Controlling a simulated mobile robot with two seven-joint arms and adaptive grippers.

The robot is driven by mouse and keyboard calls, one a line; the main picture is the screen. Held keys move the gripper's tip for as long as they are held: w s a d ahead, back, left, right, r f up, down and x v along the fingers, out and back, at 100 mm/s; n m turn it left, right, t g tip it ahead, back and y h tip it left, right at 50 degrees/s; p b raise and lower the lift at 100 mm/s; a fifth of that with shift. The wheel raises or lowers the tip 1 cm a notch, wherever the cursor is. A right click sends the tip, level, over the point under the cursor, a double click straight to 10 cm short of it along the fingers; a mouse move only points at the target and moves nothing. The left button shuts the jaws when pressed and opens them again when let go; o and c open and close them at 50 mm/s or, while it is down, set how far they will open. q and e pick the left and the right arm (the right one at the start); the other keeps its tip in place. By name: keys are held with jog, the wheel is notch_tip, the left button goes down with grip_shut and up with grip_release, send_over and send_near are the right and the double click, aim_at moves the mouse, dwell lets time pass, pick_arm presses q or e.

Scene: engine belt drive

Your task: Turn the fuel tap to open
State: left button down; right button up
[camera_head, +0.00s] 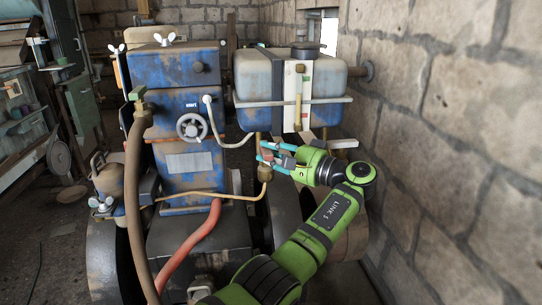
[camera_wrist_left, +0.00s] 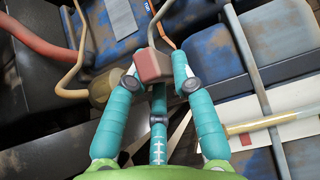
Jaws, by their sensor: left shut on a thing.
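The fuel tap hangs below the fuel tank, with a brass body (camera_head: 265,173) and a small red handle (camera_wrist_left: 153,66). The brass body also shows in the left wrist view (camera_wrist_left: 103,88), left of the handle. My left gripper (camera_head: 268,153) reaches the tap from the right. In the left wrist view its teal fingers (camera_wrist_left: 156,76) are closed around the red handle, one on each side, with a third finger below. The fingers hide much of the handle in the head view. My right gripper is not in view.
The blue and grey fuel tank (camera_head: 264,82) is just above my left gripper. The blue engine block (camera_head: 185,95) with a handwheel (camera_head: 192,127) stands to the left. A thin fuel pipe (camera_head: 222,196) runs left from the tap. A stone wall (camera_head: 455,110) bounds the right side.

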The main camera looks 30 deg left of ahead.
pick_arm(q)
jog(key=c, duration=1)
grip_release()
jog(key=shift+a, duration=0.1)
jog(key=shift+c, duration=0.2)
jog(key=s+d, duration=0.1)
jog(key=d, duration=1.1)
jog(key=shift+s, duration=0.25)
